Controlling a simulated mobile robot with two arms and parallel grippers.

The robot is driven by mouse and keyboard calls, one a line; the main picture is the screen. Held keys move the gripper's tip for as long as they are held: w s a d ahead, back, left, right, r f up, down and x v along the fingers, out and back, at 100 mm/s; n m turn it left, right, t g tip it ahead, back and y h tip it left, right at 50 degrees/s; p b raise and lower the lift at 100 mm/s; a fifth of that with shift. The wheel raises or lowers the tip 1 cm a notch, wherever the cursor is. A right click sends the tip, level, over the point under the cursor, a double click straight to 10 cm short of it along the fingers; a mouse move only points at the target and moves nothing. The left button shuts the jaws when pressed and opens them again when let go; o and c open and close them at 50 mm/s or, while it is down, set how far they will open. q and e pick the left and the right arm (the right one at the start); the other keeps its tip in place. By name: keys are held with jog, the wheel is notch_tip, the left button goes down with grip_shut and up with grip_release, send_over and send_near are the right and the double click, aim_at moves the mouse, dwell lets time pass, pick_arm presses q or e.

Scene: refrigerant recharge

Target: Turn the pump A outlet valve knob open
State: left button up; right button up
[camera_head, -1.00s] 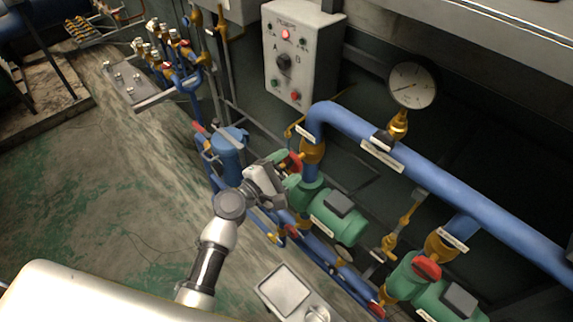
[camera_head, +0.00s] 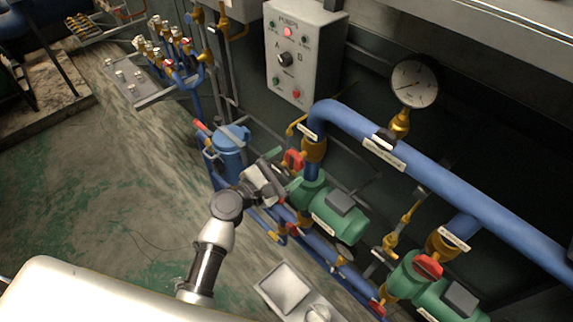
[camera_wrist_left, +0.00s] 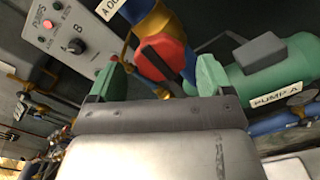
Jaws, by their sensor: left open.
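The red pump A outlet valve knob (camera_head: 294,160) sits on a brass valve body (camera_head: 313,150) below the blue pipe, above the green pump A (camera_head: 338,216). My left gripper (camera_head: 279,178) is open, just left of and below the knob in the head view. In the left wrist view the red knob (camera_wrist_left: 163,57) shows beyond and between the two green-tipped fingers (camera_wrist_left: 160,78). I see no finger closed on it; whether one touches it I cannot tell. My right gripper is not in view.
A grey control box (camera_head: 298,60) with a selector is on the wall. A blue pipe (camera_head: 455,195) with a gauge (camera_head: 413,82) runs right. A second green pump (camera_head: 410,280) with a red knob (camera_head: 428,266) stands lower right. A blue canister (camera_head: 229,145) is left of my gripper.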

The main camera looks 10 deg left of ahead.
pick_arm(q)
jog(key=v, duration=0.6)
dwell(0.5)
jog(key=s+a+f+m+g+y+b, duration=0.1)
jog(key=s+f+m+g+y+b, duration=0.2)
jog(key=f, duration=1)
jog(key=s+f+m+g+y+b, duration=0.1)
jog(key=s+f+m+g+b, duration=0.2)
jog(key=f, duration=1)
jog(key=s+a+f+m+g+y+b, duration=0.15)
jog(key=s+f+m, duration=0.3)
jog(key=f, duration=0.75)
jog(key=s+a+f+m+g+y+b, duration=0.2)
jog(key=s+f+m, duration=0.5)
jog(key=s+f, duration=0.4)
jog(key=s+a+f+m+g+y+b, duration=0.2)
jog(key=s+a+f+m+g+b, duration=0.2)
jog(key=s+f+m, duration=0.3)
jog(key=s+f+b, duration=0.1)
jog(key=s+f, duration=0.4)
jog(key=s, duration=0.5)
jog(key=shift+a+f+g+y, duration=0.1)
jog(key=shift+f+g+y, duration=0.05)
jog(key=shift+g+y, duration=0.1)
